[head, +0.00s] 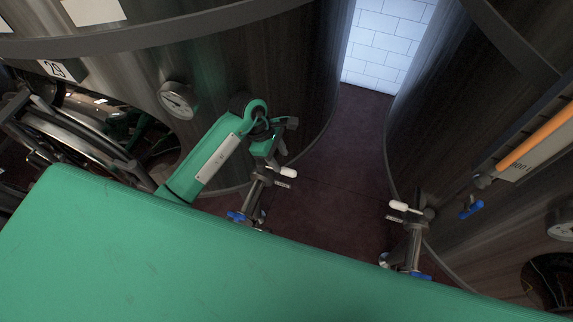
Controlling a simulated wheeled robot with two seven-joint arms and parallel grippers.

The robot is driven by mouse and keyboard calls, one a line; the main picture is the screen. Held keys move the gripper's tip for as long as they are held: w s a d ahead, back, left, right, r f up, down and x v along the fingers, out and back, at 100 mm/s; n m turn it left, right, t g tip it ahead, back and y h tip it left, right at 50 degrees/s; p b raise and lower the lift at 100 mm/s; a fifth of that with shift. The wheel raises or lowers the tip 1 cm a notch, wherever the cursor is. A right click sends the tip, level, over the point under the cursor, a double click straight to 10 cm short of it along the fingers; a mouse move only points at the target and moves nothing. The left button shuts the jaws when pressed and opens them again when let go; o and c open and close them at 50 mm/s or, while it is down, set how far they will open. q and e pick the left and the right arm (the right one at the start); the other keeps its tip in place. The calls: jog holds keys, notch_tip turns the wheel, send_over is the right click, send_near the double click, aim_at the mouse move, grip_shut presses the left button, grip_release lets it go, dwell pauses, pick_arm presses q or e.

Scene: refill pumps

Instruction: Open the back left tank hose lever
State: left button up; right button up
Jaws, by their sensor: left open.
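My left gripper (284,137) is in front of the left tank (290,60), at the end of my green arm, and is open. Just below it stands the left tank's metal valve pipe (255,192). That pipe has a white-tipped lever (287,172) near its top and a blue lever (237,216) lower down. The gripper is above the white-tipped lever and seems apart from it. The fingers are small and dark here, and nothing shows between them. My right gripper is not in view.
The right tank (470,130) has a similar valve with a white-tipped lever (398,205) and blue levers (471,209). A round gauge (176,100) sits on the left tank. Dark floor (350,160) lies open between the tanks, with a white brick wall (385,50) behind.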

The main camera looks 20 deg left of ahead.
aim_at(287, 170)
pick_arm(q)
jog(key=p+x, duration=0.1)
jog(key=x, duration=0.4)
jog(key=shift+d+f, duration=0.2)
jog(key=shift+f, duration=0.15)
jog(key=shift+c, duration=0.2)
grip_shut()
